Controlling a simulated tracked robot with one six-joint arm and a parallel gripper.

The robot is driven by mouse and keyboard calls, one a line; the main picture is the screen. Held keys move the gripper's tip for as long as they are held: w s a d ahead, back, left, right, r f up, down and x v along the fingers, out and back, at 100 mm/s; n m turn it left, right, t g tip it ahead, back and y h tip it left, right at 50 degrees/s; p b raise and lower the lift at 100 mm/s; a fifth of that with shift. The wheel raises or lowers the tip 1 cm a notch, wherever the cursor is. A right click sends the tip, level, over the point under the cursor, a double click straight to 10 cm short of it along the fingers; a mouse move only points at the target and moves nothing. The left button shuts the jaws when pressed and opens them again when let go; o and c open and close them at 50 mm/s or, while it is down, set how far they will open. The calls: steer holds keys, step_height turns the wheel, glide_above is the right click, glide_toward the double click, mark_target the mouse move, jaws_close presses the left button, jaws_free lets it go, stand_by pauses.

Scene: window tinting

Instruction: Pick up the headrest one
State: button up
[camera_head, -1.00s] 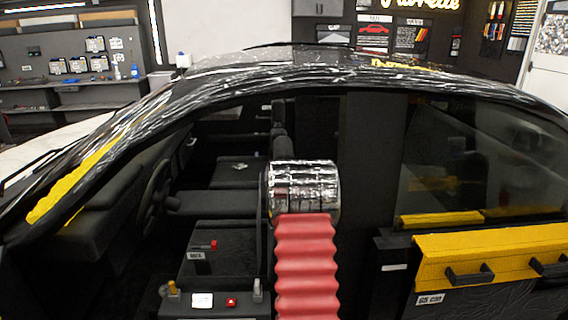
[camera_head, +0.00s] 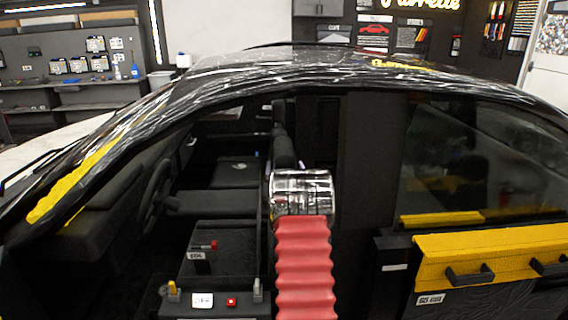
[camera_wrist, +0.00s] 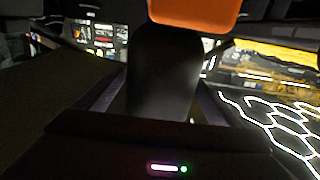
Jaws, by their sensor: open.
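A dark headrest (camera_head: 284,152) tops a seat inside the car in the head view, just above the chrome part of my arm, which hides what is below it. In the wrist view a smooth dark upright shape (camera_wrist: 163,75) stands between the two fingers of my gripper (camera_wrist: 158,100); it may be the headrest, but the dim light leaves this unsure. My gripper is open, with a finger on either side of that shape. I cannot tell whether they touch it. My gripper is hidden in the head view.
The car's black roof edge (camera_head: 330,75) arches over the opening. A dark pillar (camera_head: 370,170) and a yellow-trimmed door (camera_head: 490,258) stand at right. A steering wheel (camera_head: 155,195) and console are at left. An orange block (camera_wrist: 195,10) hangs at the wrist view's top.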

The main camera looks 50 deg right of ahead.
steer(key=shift+c, duration=0.5)
steer(key=c, duration=1.4)
steer(key=shift+r, duration=0.15)
steer(key=shift+c, duration=0.5)
step_height(320, 180, up, 18)
stand_by(0.4)
